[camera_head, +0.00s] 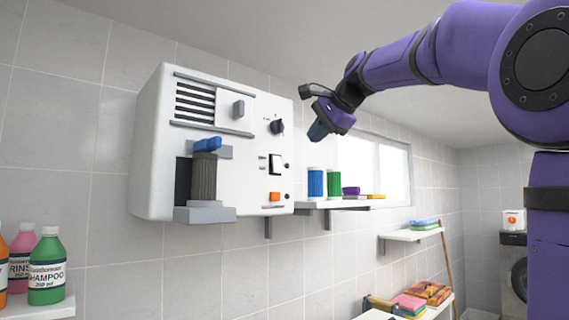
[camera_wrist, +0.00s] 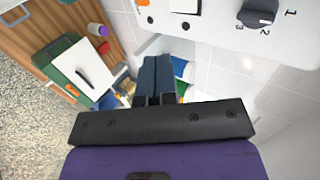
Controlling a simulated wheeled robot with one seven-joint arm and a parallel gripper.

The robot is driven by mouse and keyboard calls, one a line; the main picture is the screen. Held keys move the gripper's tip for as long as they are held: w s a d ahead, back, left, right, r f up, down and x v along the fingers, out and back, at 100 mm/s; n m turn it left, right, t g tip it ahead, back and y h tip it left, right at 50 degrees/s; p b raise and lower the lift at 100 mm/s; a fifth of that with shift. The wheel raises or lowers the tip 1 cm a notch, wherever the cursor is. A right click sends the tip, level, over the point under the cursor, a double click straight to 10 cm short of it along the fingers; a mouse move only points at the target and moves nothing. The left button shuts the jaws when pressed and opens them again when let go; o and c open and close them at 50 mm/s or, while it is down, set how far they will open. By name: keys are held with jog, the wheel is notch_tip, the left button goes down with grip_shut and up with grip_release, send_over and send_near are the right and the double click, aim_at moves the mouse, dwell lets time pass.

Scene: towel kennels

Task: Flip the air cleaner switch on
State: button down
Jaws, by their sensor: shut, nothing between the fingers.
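The air cleaner (camera_head: 225,150) is a white box on the tiled wall. Its front right side carries a rocker switch (camera_head: 275,164) in a dark frame, under a black dial (camera_head: 277,126) and above an orange square (camera_head: 275,197). Its on or off position cannot be told. My gripper (camera_head: 318,131) is shut and empty, to the right of the panel and apart from it. In the wrist view, the closed fingers (camera_wrist: 155,66) point below the panel, where the switch (camera_wrist: 185,5) and numbered dial (camera_wrist: 259,11) are cut by the top edge.
A filter cylinder (camera_head: 203,178) with a blue top sits in the cleaner's lower left bay. A wall shelf (camera_head: 311,205) with blue and green containers is right of the cleaner. Shampoo bottles (camera_head: 47,267) stand at lower left. Open air lies between gripper and panel.

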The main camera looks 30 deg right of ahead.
send_near(279, 170)
notch_tip(279, 170, down, 4)
jog(key=w, duration=0.2)
jog(key=w+a, duration=0.1)
jog(key=w, duration=0.1)
jog(key=shift+w+f, duration=0.15)
jog(key=shift+w, duration=0.1)
jog(key=shift+w+a, duration=0.1)
jog(key=shift+w, duration=0.4)
jog(key=shift+f, duration=0.1)
jog(key=shift+w, duration=0.2)
